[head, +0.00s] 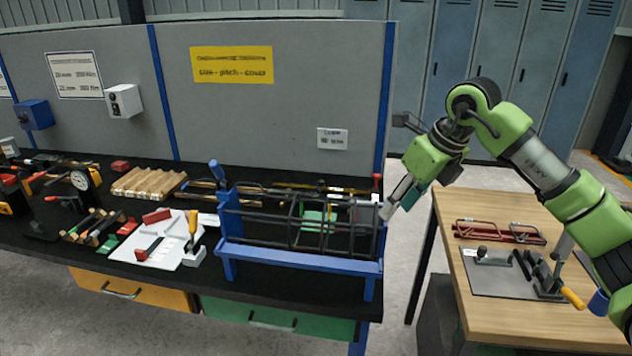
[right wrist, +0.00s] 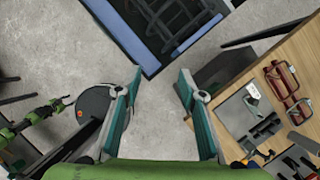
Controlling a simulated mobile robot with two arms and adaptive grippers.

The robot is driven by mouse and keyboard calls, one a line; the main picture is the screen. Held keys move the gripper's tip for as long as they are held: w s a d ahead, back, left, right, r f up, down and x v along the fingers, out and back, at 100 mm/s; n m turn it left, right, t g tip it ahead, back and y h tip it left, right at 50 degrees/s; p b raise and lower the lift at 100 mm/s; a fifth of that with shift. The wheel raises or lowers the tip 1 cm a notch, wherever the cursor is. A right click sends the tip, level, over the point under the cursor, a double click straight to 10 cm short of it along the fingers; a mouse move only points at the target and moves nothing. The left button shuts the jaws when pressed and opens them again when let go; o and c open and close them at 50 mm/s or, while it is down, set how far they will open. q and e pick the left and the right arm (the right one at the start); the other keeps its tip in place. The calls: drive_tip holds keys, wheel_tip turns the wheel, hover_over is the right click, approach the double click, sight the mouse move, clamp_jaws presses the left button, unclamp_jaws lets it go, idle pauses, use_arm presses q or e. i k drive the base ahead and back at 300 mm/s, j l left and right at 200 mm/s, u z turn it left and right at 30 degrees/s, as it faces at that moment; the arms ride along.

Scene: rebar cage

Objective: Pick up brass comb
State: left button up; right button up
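I cannot pick out the brass comb for certain; a thin yellowish strip (head: 318,188) lies behind the rebar cage, too small to identify. The dark rebar cage (head: 290,226) sits in a blue frame (head: 300,258) at the right end of the black bench. My right gripper (head: 396,204) is just right of the cage's end in the head view. The right wrist view shows its two fingers (right wrist: 160,75) spread apart with nothing between them and floor below. A green arm, likely my left, shows small at that view's left; its fingers are not clear.
The black bench (head: 300,293) holds wooden bars (head: 148,183), a white sheet (head: 150,250) and several tools. A floor gap separates bench and table.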

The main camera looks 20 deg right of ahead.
sight(321, 182)
drive_tip(key=i, duration=1.55)
